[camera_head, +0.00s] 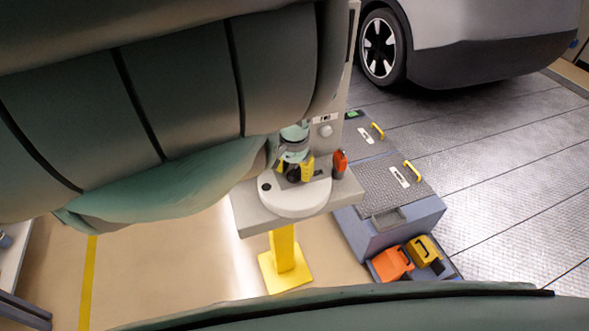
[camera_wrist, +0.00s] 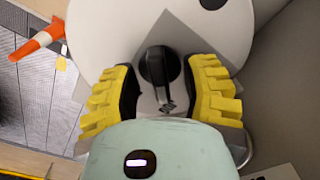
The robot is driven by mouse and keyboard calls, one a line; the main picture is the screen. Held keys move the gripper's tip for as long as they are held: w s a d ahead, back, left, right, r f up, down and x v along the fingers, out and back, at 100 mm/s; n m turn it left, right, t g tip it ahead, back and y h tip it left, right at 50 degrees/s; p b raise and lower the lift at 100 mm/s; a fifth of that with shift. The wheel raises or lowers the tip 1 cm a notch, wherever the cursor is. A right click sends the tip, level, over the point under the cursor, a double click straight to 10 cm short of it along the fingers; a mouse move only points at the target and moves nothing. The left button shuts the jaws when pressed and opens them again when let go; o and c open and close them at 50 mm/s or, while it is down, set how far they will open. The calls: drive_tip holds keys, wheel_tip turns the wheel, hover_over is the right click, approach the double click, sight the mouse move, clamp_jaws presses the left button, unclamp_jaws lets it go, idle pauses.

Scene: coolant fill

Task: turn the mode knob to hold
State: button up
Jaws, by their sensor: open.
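The black mode knob (camera_wrist: 158,66) sits on a light grey diamond-shaped plate (camera_wrist: 184,40) on a white round panel, in the wrist view. Its ridge looks roughly upright in that picture. A small dark mark shows on the plate below it, too small to read. My gripper (camera_wrist: 160,76) is open, with one yellow ridged finger on each side of the knob. I see gaps between the fingers and the knob. In the head view my gripper (camera_head: 294,170) is low over the stand's grey top; the knob cannot be made out clearly there.
The stand's grey top (camera_head: 248,213) rests on a yellow post (camera_head: 284,252). A red-orange object (camera_head: 340,163) stands right of my gripper. A blue-grey cabinet (camera_head: 400,226), orange (camera_head: 391,263) and yellow (camera_head: 424,248) items, and a car (camera_head: 480,45) lie beyond. My arm hides much of the left.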

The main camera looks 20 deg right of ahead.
clamp_jaws()
idle(0.4)
